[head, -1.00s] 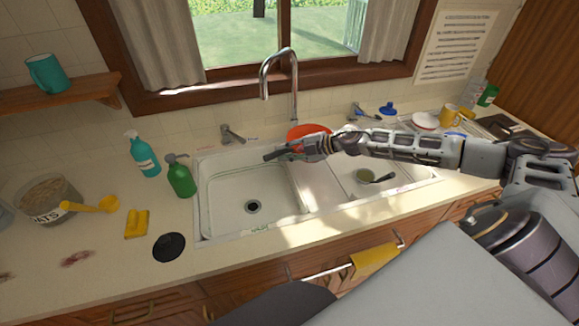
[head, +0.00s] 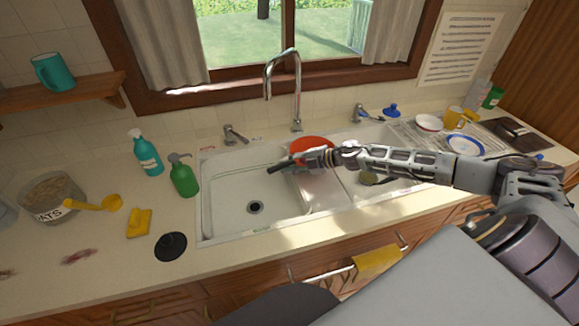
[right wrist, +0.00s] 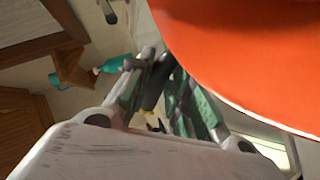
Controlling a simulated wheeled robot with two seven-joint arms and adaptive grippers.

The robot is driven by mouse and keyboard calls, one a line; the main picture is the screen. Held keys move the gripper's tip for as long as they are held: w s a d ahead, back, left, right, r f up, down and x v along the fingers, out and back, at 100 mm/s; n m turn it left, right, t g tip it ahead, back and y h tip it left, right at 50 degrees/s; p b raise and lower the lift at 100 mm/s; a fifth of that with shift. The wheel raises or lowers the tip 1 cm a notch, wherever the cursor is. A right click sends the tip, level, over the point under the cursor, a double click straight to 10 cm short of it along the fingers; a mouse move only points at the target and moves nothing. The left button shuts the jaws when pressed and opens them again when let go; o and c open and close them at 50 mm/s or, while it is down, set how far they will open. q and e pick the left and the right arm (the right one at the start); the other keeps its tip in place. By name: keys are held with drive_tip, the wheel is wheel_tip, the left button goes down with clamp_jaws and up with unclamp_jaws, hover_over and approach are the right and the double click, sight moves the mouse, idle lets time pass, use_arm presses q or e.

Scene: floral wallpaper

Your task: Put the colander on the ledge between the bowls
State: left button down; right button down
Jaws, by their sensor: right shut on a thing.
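The colander is round and red-orange. In the head view it (head: 313,143) shows just behind my right gripper (head: 290,163), near the back of the ledge (head: 318,190) between the two sink bowls. The left bowl (head: 228,198) is empty, with a dark drain. The right bowl (head: 362,191) is partly covered by my right arm. In the right wrist view the colander (right wrist: 250,45) fills the upper right, beside my right gripper (right wrist: 158,68), which is shut on it. Whether the colander touches the ledge cannot be told. My left gripper is not in view.
A tall tap (head: 297,90) stands behind the sink. A green soap bottle (head: 183,178) and a teal spray bottle (head: 147,153) stand left of it. A drying rack with dishes, including a blue-rimmed plate (head: 465,144), is at the right. A dark round lid (head: 171,246) lies front left.

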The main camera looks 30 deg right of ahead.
drive_tip(key=shift+f, duration=0.35)
drive_tip(key=c, duration=1.3)
unclamp_jaws()
drive_tip(key=shift+f, duration=0.15)
drive_tip(key=shift+s, duration=0.1)
drive_tip(key=shift+v, duration=2.9)
